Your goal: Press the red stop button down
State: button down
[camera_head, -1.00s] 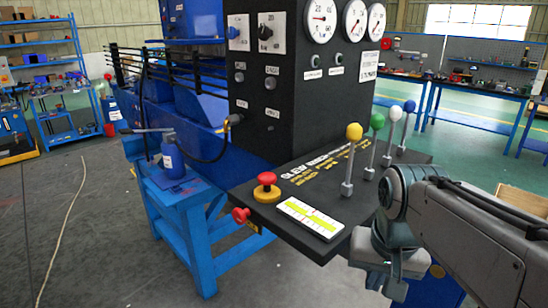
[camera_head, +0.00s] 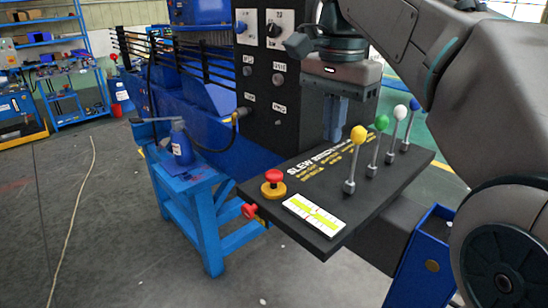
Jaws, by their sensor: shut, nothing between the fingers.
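The red stop button (camera_head: 273,176) is a mushroom head on a yellow base (camera_head: 273,189), on top of the black control shelf (camera_head: 330,190) near its left end. A second red knob (camera_head: 249,211) sits on the shelf's front edge, lower left. My gripper (camera_head: 334,138) points down above the back of the shelf, behind the yellow-knobbed lever and to the right of the stop button, apart from it. Its fingers are together with nothing between them.
A white and yellow-green level gauge (camera_head: 314,215) lies in front. The black panel (camera_head: 262,90) rises behind.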

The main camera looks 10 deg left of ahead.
aim_at(272, 176)
jog(key=u, duration=1.7)
jog(key=i, duration=0.55)
jog(key=z, duration=1.75)
